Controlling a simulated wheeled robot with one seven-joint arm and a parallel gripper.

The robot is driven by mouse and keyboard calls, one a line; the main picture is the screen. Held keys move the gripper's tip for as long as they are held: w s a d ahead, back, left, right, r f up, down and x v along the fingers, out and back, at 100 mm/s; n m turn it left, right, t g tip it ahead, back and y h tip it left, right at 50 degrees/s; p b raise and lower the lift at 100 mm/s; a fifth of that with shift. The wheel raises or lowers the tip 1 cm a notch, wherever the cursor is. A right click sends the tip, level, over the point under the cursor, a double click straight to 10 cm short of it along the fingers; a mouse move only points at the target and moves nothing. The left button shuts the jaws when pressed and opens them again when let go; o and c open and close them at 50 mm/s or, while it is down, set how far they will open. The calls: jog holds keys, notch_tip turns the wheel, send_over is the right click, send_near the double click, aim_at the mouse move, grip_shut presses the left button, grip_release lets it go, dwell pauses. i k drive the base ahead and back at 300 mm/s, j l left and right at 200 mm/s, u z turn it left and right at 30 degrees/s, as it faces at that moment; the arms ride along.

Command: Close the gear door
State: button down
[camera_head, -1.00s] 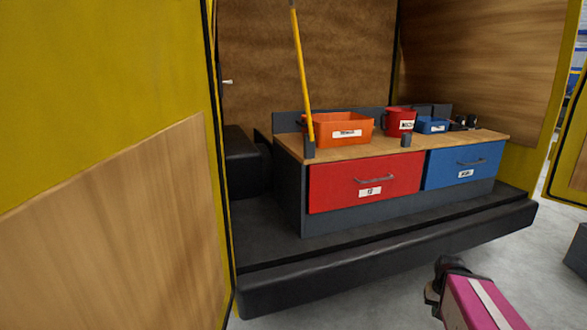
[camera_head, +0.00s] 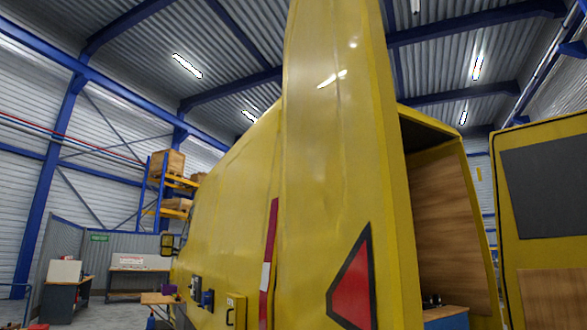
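A yellow van fills the middle, its long side (camera_head: 225,190) running away to the left. A tall yellow door panel (camera_head: 335,170) with a red triangle on its lower part stands at its rear, left of the opening. A second yellow door (camera_head: 550,195) with a dark panel stands open at the right. On the van's side is a small yellow box (camera_head: 236,310), cut off by the bottom edge. I cannot tell which of these is the gear door. My gripper is out of view.
Inside the opening are a wood-lined wall (camera_head: 445,225) and a blue unit (camera_head: 447,319). At far left stand a workbench (camera_head: 66,297) and blue-framed shelving (camera_head: 150,205) with boxes. Open floor (camera_head: 105,315) shows at the lower left.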

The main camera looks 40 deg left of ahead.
aim_at(347, 256)
jog(key=k+j, duration=0.15)
jog(key=k, duration=0.6)
jog(key=k+j, duration=0.1)
jog(key=k, duration=0.65)
jog(key=k+u, duration=0.15)
jog(key=u, duration=0.25)
jog(key=k+u, duration=0.1)
jog(key=u, duration=0.25)
jog(key=k+j+u, duration=0.1)
jog(key=u, duration=0.3)
jog(key=j+z, duration=0.2)
jog(key=k, duration=0.05)
